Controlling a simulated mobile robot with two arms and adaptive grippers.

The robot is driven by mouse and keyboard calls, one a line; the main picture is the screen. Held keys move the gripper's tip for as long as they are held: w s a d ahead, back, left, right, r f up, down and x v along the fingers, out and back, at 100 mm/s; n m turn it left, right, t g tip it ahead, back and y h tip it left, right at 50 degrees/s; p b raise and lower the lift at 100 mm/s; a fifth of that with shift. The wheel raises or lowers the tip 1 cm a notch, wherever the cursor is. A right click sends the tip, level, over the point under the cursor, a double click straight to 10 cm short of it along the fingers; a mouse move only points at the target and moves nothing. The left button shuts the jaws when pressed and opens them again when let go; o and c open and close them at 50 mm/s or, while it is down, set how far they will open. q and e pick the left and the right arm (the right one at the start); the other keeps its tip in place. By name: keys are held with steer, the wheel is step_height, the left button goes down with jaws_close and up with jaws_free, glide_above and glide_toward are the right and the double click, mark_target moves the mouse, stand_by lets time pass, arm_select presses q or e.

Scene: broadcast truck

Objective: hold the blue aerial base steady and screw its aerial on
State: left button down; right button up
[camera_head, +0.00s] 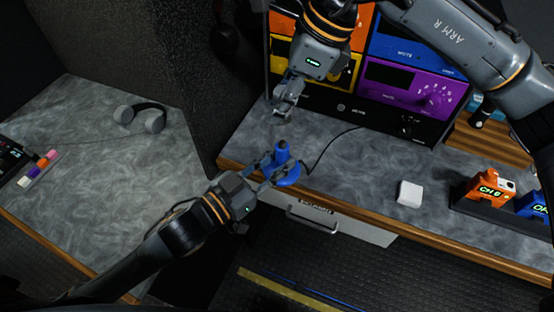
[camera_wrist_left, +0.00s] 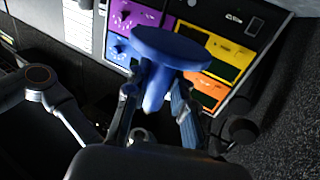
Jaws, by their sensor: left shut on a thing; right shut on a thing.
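The blue aerial base (camera_head: 285,178) is a round disc with an upright stem, at the front edge of the right counter. It also shows in the left wrist view (camera_wrist_left: 170,47), where the picture is upside down. My left gripper (camera_head: 270,167) is shut on the base's stem, fingers on either side. I cannot tell whether the disc touches the counter. My right gripper (camera_head: 284,108) hangs above the base, apart from its stem, and is shut on the aerial. The aerial is small and mostly hidden by the fingers, so its shape and tilt are unclear.
A dark cable (camera_head: 325,146) runs behind the base. Colored rack units (camera_head: 415,88) stand behind my right gripper. A white block (camera_head: 410,193) and an orange device (camera_head: 489,188) lie to the right. Headphones (camera_head: 142,118) rest on the left counter. A drawer handle (camera_head: 312,222) sits below the edge.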

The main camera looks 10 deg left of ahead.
mark_target(281, 141)
steer(key=shift+f, duration=0.1)
steer(key=shift+f, duration=1.95)
steer(key=shift+f, duration=0.8)
steer(key=shift+f, duration=0.6)
